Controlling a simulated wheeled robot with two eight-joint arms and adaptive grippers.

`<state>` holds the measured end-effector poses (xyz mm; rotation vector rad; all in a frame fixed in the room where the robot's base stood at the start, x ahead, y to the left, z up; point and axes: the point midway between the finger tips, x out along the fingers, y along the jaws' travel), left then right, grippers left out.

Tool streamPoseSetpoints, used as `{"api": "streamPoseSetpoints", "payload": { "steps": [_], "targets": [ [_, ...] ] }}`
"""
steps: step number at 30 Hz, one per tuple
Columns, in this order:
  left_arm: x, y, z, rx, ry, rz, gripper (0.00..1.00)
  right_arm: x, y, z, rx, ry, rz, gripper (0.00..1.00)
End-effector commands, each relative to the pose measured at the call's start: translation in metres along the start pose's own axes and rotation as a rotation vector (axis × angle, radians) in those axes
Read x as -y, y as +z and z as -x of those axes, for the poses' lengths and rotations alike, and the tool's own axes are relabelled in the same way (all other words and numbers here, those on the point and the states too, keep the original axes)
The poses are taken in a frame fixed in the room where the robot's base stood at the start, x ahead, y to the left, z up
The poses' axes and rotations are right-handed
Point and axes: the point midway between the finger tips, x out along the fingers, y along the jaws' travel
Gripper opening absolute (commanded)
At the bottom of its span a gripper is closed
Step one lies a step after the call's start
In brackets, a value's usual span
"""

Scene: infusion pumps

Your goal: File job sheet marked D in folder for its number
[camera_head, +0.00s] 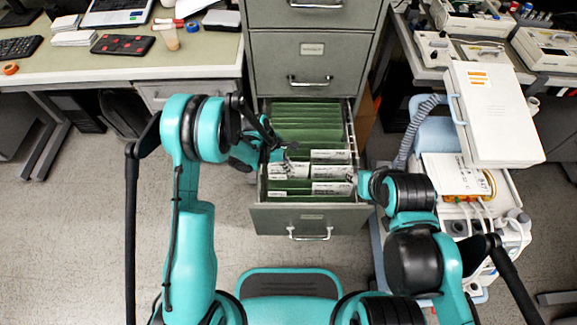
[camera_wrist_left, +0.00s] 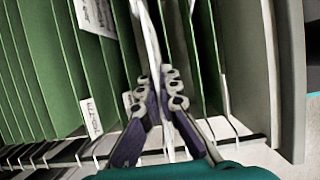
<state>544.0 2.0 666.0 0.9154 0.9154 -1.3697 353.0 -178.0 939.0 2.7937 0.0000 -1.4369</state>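An open drawer (camera_head: 309,219) of the grey filing cabinet holds several green hanging folders (camera_head: 307,122) with white labels, too small to read. My left gripper (camera_head: 279,151) reaches into the drawer from the left, among the folders. In the left wrist view its fingers (camera_wrist_left: 162,78) are closed together on a thin white sheet (camera_wrist_left: 150,30), seen nearly edge-on between green folders (camera_wrist_left: 60,70). No letter on the sheet is readable. My right arm's end (camera_head: 369,186) is at the drawer's right edge; its fingers are hidden.
Closed drawers (camera_head: 305,62) rise behind the open one. A desk (camera_head: 190,62) with a laptop stands on the left. A medical cart with a white box (camera_head: 492,112) stands close on the right, beside my right arm. Floor (camera_head: 110,220) is clear at the left.

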Motion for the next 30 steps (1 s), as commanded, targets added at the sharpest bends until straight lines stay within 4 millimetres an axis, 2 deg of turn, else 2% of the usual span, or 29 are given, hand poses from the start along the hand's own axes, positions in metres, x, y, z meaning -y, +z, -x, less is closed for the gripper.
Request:
{"api": "streamPoseSetpoints", "payload": {
  "steps": [29,30],
  "targets": [
    [0.0,-0.0024,-0.006,0.0,0.0,0.0,0.0,0.0,0.0051,-0.007,0.0,0.0,0.0,0.4],
    [0.0,-0.0025,-0.006,0.0,0.0,0.0,0.1,0.0,0.005,-0.007,0.0,0.0,0.0,0.4]
  ]
}}
